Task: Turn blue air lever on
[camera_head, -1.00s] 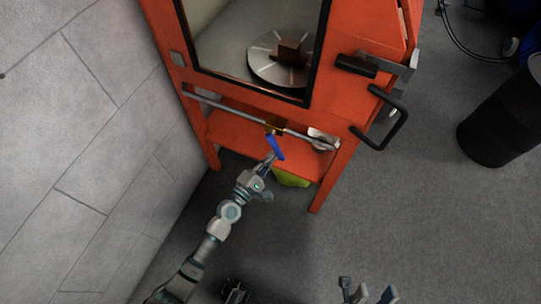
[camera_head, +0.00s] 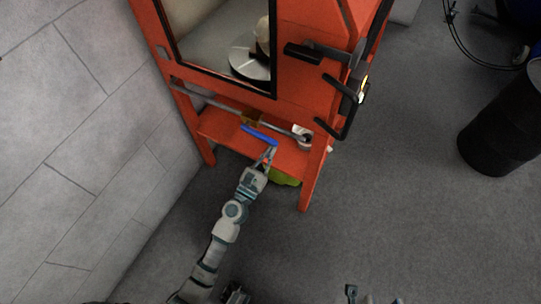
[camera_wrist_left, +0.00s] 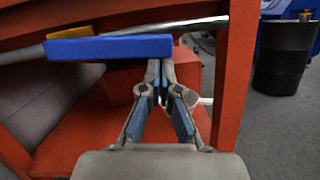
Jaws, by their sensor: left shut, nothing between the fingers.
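The blue air lever (camera_head: 259,135) sits on a brass valve (camera_head: 251,118) in the thin metal pipe (camera_head: 215,101) on the front of the orange machine. It lies close to the pipe's line, slanting slightly down to the right. In the left wrist view the blue lever (camera_wrist_left: 108,47) runs almost level, beside the pipe. My left gripper (camera_head: 271,149) is shut and empty at the lever's right end; its fingertips (camera_wrist_left: 160,66) are just below that end, and contact is unclear. My right gripper (camera_head: 374,294) shows only as spread fingertips at the bottom edge.
The orange machine (camera_head: 300,98) has a window, black handles (camera_head: 334,108) and legs. A round fitting (camera_head: 302,133) ends the pipe at the right. A green object (camera_head: 285,179) lies under the shelf. A wall (camera_head: 80,130) stands left, a black barrel (camera_head: 500,125) right.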

